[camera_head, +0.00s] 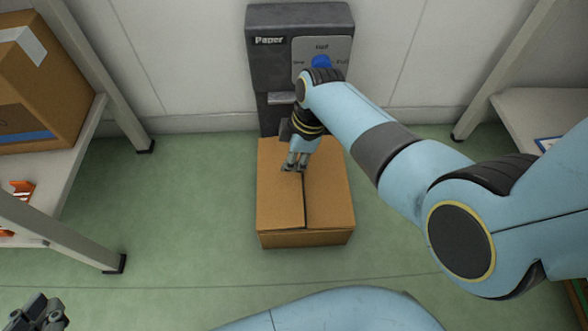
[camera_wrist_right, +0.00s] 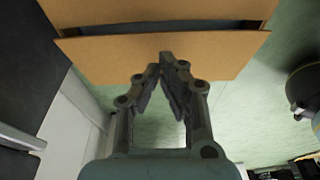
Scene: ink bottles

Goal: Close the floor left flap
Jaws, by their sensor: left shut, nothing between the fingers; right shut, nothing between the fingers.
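The cardboard box (camera_head: 305,239) stands on the floor in the head view. Its left flap (camera_head: 279,200) and right flap (camera_head: 330,195) lie flat or nearly flat over the top, with a thin dark seam between them. My right gripper (camera_head: 294,167) is shut and empty above the back part of the left flap. In the right wrist view my right gripper's fingertips (camera_wrist_right: 164,58) meet at a cardboard panel (camera_wrist_right: 110,58); whether they touch it I cannot tell. A dark gap shows beyond that panel. My left gripper (camera_head: 38,312) is shut and empty at the bottom left corner.
A grey paper dispenser (camera_head: 270,65) stands against the wall behind the box. A shelf with a cardboard box (camera_head: 40,80) is at the left and another shelf (camera_head: 535,110) at the right. Green floor (camera_head: 190,190) is clear left of the box.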

